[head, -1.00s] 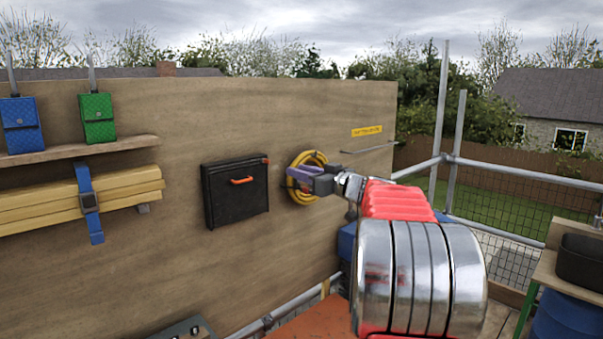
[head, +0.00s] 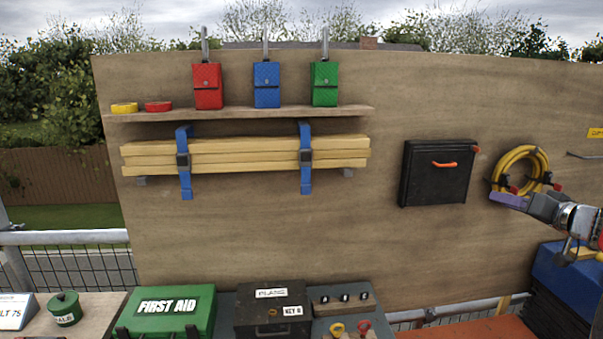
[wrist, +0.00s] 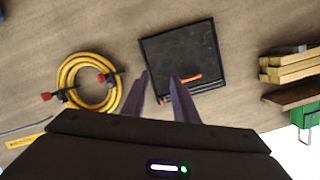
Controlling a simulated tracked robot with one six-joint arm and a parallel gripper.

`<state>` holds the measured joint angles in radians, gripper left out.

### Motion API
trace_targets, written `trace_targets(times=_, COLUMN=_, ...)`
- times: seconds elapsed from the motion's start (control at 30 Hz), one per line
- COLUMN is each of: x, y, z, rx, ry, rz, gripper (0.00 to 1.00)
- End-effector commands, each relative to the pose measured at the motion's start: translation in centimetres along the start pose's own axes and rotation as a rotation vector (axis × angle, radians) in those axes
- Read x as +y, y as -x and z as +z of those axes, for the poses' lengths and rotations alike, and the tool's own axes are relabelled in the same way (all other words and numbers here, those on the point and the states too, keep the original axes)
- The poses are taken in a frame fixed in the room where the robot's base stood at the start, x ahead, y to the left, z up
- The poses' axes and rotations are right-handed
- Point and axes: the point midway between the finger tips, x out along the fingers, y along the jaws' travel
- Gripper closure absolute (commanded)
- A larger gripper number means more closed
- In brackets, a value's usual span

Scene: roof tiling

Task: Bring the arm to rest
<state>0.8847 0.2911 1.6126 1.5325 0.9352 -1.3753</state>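My gripper (head: 508,199) is at the right of the head view, in front of the board and just below the coiled yellow cable (head: 520,170). In the wrist view its two purple fingers (wrist: 160,76) stand apart with nothing held between them. Beyond the fingertips, the black case (wrist: 182,55) with an orange handle hangs on the board. The yellow cable coil (wrist: 88,83) hangs to the left in that view. My arm comes in from the right edge of the head view, and most of it is out of frame.
The wooden board (head: 300,230) carries a shelf (head: 240,113) with red, blue and green pouches, and strapped timber battens (head: 245,152) below. A first aid box (head: 168,308), a black box (head: 272,310) and a green tin (head: 64,308) stand low in front. Blue stacked items (head: 560,270) stand lower right.

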Motion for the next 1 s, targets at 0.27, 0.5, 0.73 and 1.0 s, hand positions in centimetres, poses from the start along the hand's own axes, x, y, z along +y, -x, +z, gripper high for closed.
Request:
trace_targets(times=0.27, x=-3.3, y=1.4, z=9.8, rx=-0.281, ry=-0.216, rz=0.065, gripper=0.73)
trace_targets(times=0.5, x=-9.0, y=4.2, z=18.2, rx=-0.522, ry=-0.307, rz=0.159, gripper=0.73)
trace_targets(times=0.73, x=-13.9, y=8.2, z=24.9, rx=-0.702, ry=-0.301, rz=0.272, gripper=0.73)
trace_targets(times=1.0, x=-18.1, y=13.4, z=30.6, rx=-0.827, ry=-0.205, rz=0.386, gripper=0.73)
